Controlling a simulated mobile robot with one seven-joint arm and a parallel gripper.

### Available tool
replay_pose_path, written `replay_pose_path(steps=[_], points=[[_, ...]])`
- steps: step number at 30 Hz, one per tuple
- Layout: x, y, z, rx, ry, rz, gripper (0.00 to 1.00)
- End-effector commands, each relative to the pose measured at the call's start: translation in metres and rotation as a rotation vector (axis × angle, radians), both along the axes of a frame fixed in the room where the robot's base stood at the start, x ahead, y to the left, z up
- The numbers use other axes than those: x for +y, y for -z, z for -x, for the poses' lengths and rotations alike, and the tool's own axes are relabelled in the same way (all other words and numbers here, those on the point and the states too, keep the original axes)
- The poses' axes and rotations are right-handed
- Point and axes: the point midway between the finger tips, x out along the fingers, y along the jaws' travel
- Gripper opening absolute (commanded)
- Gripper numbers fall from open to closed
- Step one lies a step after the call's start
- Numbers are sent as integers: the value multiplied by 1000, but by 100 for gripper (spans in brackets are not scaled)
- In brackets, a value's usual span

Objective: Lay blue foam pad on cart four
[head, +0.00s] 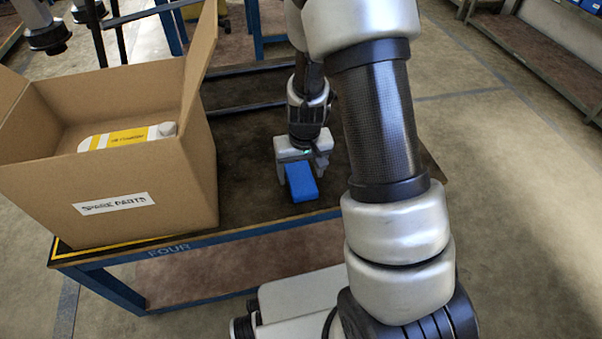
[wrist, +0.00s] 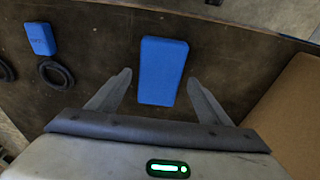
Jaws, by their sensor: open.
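Cart four (head: 240,165) has a dark top and a blue frame edge marked FOUR. A plain blue foam pad (head: 301,187) lies on the cart top near its front edge. It also shows in the wrist view (wrist: 163,70), as an upright rectangle in the middle. My gripper (head: 302,173) is open just above the pad, its fingers on either side of it. In the wrist view my fingertips (wrist: 158,78) stand apart from the pad's long sides, with gaps left and right.
A cardboard box (head: 115,204) marked SPARE PARTS holds a yellow and white container (head: 125,137) at the cart's left. The wrist view shows a smaller blue block (wrist: 40,39) with lettering and a black ring (wrist: 42,70) at left.

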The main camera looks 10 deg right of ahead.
Motion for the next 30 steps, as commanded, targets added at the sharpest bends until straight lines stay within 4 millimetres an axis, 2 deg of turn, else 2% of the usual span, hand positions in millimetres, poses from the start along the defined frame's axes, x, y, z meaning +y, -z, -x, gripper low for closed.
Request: replay_pose_path(steps=[1, 9, 12, 17, 20, 23, 26, 30], points=[[0, -15, 0, -5, -1, 0, 72], [0, -73, 9, -5, 1, -1, 72], [0, -88, 12, -4, 0, 0, 72], [0, -102, 15, -3, 2, -1, 72], [2, -118, 16, -18, 3, -10, 72], [5, -153, 23, -54, 1, -31, 72], [8, -202, 40, -105, -1, -54, 72], [10, -264, 79, -181, -9, -66, 72]])
